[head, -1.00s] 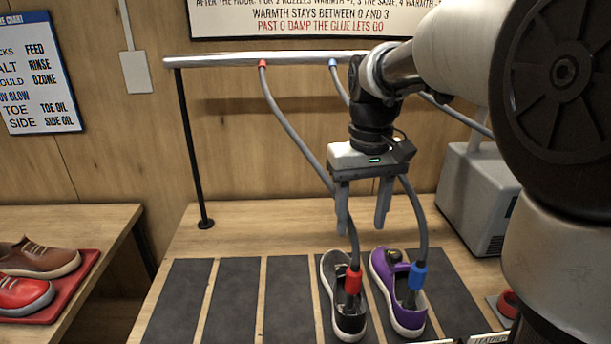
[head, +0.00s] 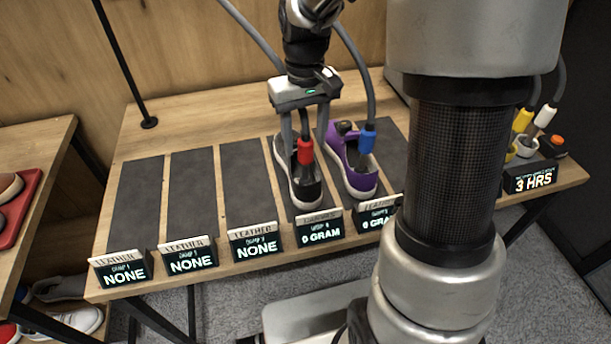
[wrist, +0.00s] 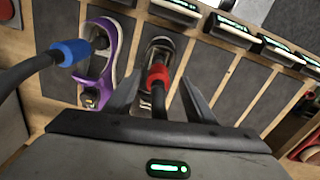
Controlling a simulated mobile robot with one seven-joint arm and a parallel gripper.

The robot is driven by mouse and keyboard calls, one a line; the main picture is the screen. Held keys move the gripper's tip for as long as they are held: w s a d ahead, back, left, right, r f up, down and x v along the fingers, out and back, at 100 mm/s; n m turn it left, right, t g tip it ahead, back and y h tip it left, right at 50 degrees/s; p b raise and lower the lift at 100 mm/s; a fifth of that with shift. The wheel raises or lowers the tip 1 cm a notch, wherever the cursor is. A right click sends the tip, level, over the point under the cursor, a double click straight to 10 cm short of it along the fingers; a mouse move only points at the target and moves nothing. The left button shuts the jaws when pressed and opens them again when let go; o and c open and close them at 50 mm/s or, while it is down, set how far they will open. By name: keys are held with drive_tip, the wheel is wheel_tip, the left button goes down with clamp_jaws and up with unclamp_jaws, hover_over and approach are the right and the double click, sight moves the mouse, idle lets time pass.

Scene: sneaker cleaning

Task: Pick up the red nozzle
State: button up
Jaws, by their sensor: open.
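The red nozzle (head: 305,151) stands in the opening of a black shoe (head: 298,180), at the end of a grey hose. My gripper (head: 304,140) is open just above the shoe, its fingers apart on either side of the hose and nozzle. In the wrist view the red nozzle (wrist: 157,76) shows beyond and between the open fingertips (wrist: 158,85), with the black shoe (wrist: 160,48) around it. I cannot tell whether a finger touches it. A purple shoe (head: 352,180) with a blue nozzle (head: 367,140) stands right beside it.
Dark mats (head: 191,195) to the left are bare. Small display signs (head: 320,231) line the table's front edge. Yellow (head: 523,119) and white (head: 545,117) nozzles stand at the right end. A red tray (head: 30,195) with shoes is on the left table.

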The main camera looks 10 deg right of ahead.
sight(306, 163)
drive_tip(key=f, duration=0.4)
drive_tip(key=shift+w+d, duration=0.1)
drive_tip(key=shift+w, duration=0.1)
clamp_jaws()
